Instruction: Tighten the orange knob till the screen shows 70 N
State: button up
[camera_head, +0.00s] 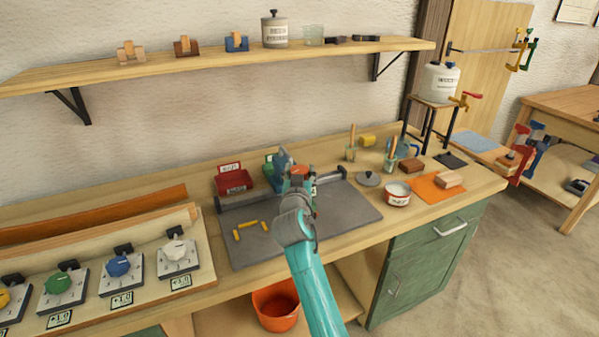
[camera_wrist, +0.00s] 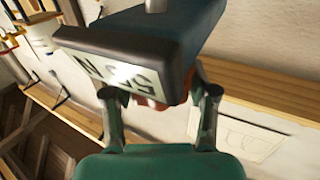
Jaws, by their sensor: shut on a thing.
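The orange knob (camera_head: 299,171) shows as a small orange patch just above my gripper (camera_head: 297,190) on the grey mat. In the wrist view an orange-brown part of the knob (camera_wrist: 148,100) shows between the two fingers of my gripper (camera_wrist: 160,103), which is shut on it. Most of the knob is hidden behind the dark-rimmed housing and fingers. The screen (camera_wrist: 100,72) on that housing is pale, tilted and upside down, with dark characters that include an N. Glare and blur keep me from reading its number. In the head view the screen does not show clearly.
The grey mat (camera_head: 350,205) lies on the wooden bench, with a yellow handle-shaped piece (camera_head: 251,230) on it. A red bin (camera_head: 233,181) stands behind left. A panel of coloured dials (camera_head: 118,266) is at left. A white-and-red tin (camera_head: 397,195) and orange mat (camera_head: 428,191) are at right.

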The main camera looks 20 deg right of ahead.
jog(key=shift+m+g+h, duration=0.9)
jog(key=shift+m+h, duration=0.2)
jog(key=shift+h, duration=0.4)
jog(key=shift+m+g+h, duration=0.6)
jog(key=shift+h, duration=0.1)
jog(key=o, duration=1.2)
